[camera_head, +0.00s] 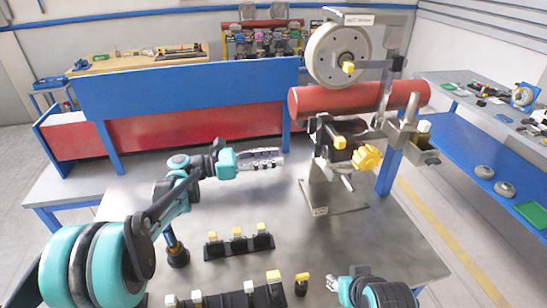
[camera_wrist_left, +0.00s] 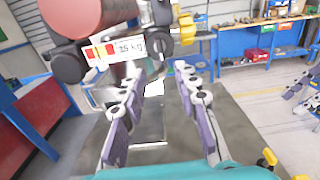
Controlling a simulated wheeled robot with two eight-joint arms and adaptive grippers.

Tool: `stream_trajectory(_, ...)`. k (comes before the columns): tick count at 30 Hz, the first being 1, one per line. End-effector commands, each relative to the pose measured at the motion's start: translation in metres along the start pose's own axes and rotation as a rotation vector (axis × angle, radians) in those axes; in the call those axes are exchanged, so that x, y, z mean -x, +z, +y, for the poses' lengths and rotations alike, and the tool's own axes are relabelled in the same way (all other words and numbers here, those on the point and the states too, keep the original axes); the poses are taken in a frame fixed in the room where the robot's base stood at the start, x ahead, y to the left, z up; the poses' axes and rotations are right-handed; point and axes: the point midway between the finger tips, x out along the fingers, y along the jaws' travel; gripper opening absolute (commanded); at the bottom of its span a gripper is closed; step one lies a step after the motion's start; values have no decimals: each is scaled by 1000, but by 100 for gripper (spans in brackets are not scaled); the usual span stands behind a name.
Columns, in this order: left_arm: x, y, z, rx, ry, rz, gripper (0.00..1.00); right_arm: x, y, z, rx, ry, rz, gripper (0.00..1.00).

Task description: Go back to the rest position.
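My left gripper (camera_head: 262,158) reaches over the metal table from the left, in front of the stand with the wheel. In the left wrist view its two fingers (camera_wrist_left: 160,80) are spread apart with nothing between them. A "35 kg" label (camera_wrist_left: 131,47) shows just above the left fingers. My right gripper (camera_head: 335,283) is low at the bottom of the head view, apart from the stand; its finger opening is unclear.
Black holders with yellow-topped pieces (camera_head: 238,243) and a second row (camera_head: 235,299) stand on the front of the table (camera_head: 290,215). A blue-framed barrier (camera_head: 190,88) is behind. A side bench (camera_head: 460,115) is right. Bare tabletop lies between left gripper and holders.

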Motion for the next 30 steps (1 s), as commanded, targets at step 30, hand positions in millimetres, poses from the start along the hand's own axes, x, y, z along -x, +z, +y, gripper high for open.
stream_trajectory(30, 209, -192, -224, -1726, -716, 1434, 31, -31, 22, 0, 0, 0, 0, 40)
